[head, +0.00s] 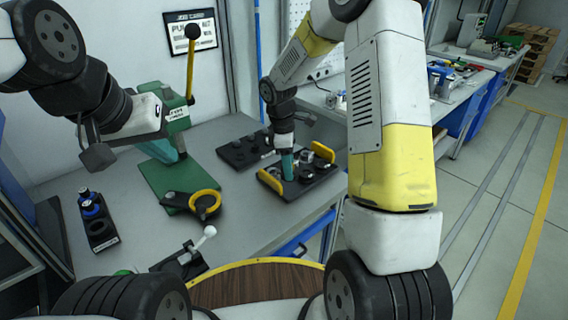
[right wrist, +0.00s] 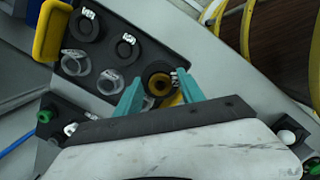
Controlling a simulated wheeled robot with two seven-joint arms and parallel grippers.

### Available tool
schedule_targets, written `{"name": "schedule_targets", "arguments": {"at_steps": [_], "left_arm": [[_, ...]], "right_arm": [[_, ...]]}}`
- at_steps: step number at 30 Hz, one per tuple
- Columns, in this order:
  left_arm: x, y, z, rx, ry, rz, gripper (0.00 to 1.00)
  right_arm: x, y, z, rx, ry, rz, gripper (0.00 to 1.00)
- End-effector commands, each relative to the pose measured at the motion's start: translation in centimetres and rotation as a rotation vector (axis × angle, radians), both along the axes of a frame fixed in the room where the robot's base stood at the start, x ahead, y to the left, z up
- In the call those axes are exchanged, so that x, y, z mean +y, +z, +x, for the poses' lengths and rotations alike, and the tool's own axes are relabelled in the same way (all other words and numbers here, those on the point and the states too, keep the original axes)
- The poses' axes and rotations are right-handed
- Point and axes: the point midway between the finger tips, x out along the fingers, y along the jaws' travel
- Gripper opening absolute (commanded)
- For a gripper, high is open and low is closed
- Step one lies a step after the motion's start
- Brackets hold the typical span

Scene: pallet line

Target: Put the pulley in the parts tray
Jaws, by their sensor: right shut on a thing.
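My right gripper (head: 288,168) points down over the tray. In the right wrist view its teal fingers (right wrist: 160,90) are shut on a black round part with a brass-coloured centre, which looks like the pulley (right wrist: 158,80). The pulley is at the tray's near corner; I cannot tell whether it touches the floor of the tray. My left gripper (head: 168,150) is by the green press, its jaw opening unclear.
The green press (head: 180,178) has a yellow lever and stands left of the tray. A second dark tray (head: 238,153) lies behind. A black holder (head: 98,228) with blue-topped parts is at left. A white-knobbed lever (head: 208,232) stands in front.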

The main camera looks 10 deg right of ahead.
Motion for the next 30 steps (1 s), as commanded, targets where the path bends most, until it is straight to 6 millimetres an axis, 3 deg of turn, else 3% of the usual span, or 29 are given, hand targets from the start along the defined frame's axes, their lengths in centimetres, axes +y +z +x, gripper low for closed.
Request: {"name": "schedule_targets", "arguments": {"at_steps": [13, 24, 25, 26, 30], "left_arm": [[0.0, 0.0, 0.0, 0.000, 0.000, 0.000, 0.00], [0.0, 0.0, 0.0, 0.000, 0.000, 0.000, 0.00], [0.0, 0.0, 0.0, 0.000, 0.000, 0.000, 0.00], [0.0, 0.0, 0.0, 0.000, 0.000, 0.000, 0.00], [0.0, 0.0, 0.0, 0.000, 0.000, 0.000, 0.00]], "right_arm": [[0.0, -5.0, 0.0, 0.001, -0.002, 0.000, 0.00], [0.0, -5.6, 0.0, -0.001, -0.002, 0.001, 0.00], [0.0, -5.6, 0.0, -0.001, -0.002, 0.001, 0.50], [0.0, -5.5, 0.0, -0.001, -0.002, 0.001, 0.55], [0.0, -5.5, 0.0, -0.001, -0.002, 0.001, 0.55]]}}
